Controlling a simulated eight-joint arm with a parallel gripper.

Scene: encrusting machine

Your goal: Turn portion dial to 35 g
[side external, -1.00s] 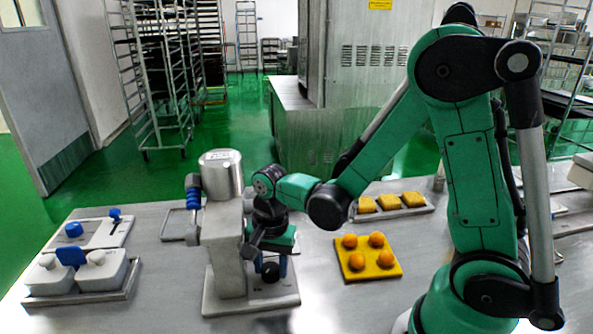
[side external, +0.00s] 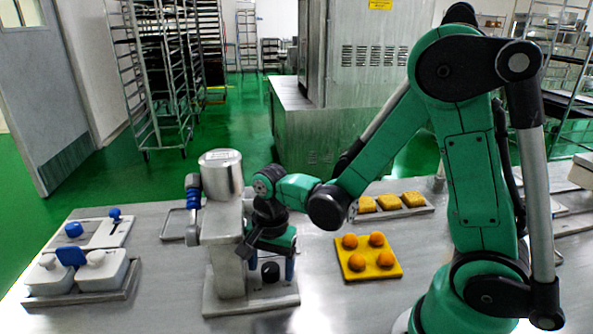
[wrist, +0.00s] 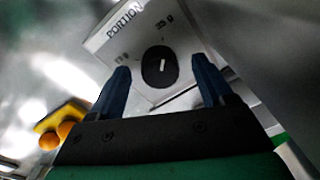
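The portion dial (wrist: 153,75) is a black round knob with a short white mark. It sits on a white panel (wrist: 100,42) lettered PORTION, with a blurred smaller label on the left and "35 g" above the knob. The mark stands nearly upright in the wrist view, roughly in line with the 35 g label. In the side view the dial (side external: 270,272) is a dark knob low on the front of the grey machine (side external: 228,255). My gripper (wrist: 160,66) is open. Its two blue fingers stand on either side of the dial, with visible gaps.
A yellow board (side external: 356,272) with several orange balls lies to the right of the machine. Behind it is a tray (side external: 428,208) of yellow squares. White containers (side external: 100,274) with blue parts stand at the left. Bare steel table lies between the machine and the yellow board.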

